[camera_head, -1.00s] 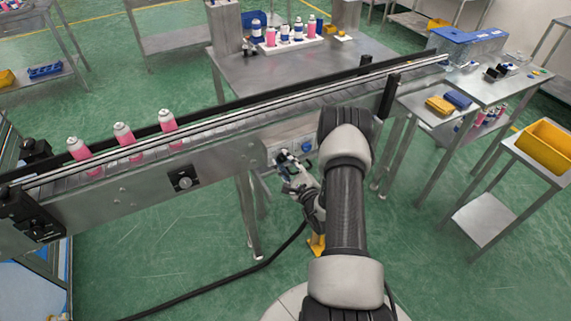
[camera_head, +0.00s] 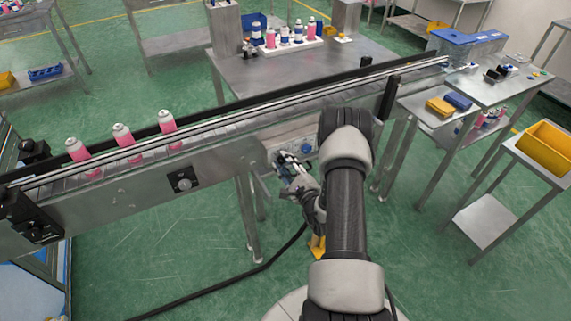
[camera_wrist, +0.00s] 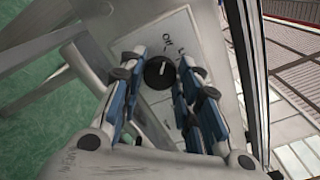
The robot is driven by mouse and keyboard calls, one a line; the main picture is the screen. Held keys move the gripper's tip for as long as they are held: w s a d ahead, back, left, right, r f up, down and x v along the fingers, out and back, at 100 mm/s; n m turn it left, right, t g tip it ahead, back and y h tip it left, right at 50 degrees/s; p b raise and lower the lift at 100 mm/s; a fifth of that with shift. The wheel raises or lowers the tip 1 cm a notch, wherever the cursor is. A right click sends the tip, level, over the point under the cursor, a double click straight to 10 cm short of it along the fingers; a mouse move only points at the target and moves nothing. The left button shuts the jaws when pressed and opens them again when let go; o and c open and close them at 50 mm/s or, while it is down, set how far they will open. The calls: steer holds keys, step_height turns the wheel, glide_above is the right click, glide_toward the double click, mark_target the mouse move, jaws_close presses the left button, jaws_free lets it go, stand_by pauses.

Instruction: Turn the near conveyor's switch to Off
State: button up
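The near conveyor (camera_head: 140,185) runs diagonally across the head view. Its switch is a black round knob (camera_wrist: 160,72) with a white mark, on a pale control panel (camera_wrist: 185,28) in the wrist view. The word "Off" is printed above the knob, and another label, partly hidden, sits to its right. The mark's exact setting is hard to tell. My gripper (camera_head: 290,162) is at the panel on the conveyor's front side. In the wrist view its blue-padded fingers are apart, one on each side of the knob; contact cannot be told.
Several pink bottles (camera_head: 123,135) stand on the belt at the left. A black box with a round knob (camera_head: 183,179) is mounted on the conveyor's front. A steel table (camera_head: 270,80) stands behind, and side tables with yellow bins (camera_head: 548,147) stand right.

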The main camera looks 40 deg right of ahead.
steer(key=o, duration=0.3)
steer(key=shift+o, duration=0.2)
steer(key=v, duration=1.2)
